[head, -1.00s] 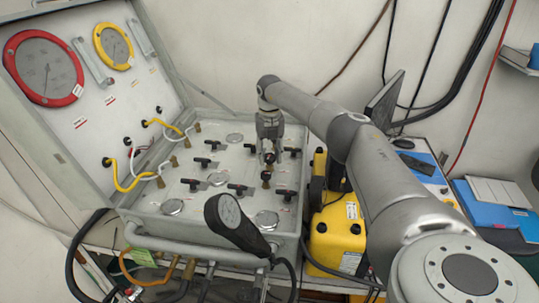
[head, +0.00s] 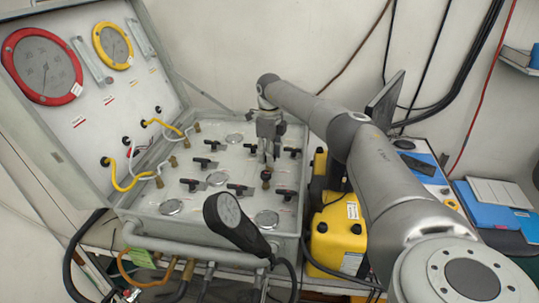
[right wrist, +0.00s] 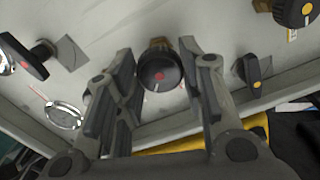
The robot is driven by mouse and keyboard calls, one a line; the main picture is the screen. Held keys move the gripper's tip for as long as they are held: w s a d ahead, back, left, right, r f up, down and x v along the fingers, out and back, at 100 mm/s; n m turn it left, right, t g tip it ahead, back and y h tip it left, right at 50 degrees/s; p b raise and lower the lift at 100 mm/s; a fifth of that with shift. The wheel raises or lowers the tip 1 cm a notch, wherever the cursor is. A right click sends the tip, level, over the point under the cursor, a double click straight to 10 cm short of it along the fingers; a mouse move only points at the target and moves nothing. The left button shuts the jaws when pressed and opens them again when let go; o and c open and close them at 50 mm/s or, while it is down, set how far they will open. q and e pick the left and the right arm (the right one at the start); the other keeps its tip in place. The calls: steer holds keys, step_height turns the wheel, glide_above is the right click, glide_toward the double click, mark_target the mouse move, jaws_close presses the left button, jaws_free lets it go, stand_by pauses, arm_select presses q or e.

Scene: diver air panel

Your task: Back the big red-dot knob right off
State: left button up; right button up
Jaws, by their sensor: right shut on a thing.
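The big round black knob with a red dot (right wrist: 160,66) sits between the two fingers of my right gripper in the right wrist view, with a brass fitting beside it. My right gripper (head: 268,156) reaches down over the right part of the grey panel (head: 222,158) in the head view. Its fingers are shut on the knob's sides. My left gripper is out of view.
A red-dot lever handle (right wrist: 25,57) and a small yellow-dot handle (right wrist: 252,72) flank the gripper. A larger yellow-dot knob (right wrist: 297,10) is at the upper right. A black hand gauge (head: 235,222) stands at the panel's front; a yellow case (head: 337,237) stands to its right.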

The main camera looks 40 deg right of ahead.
steer(key=n, duration=0.4)
steer(key=shift+n, duration=0.3)
steer(key=shift+n+b, duration=0.3)
steer(key=shift+n, duration=1.7)
steer(key=o, duration=1)
step_height(320, 180, up, 12)
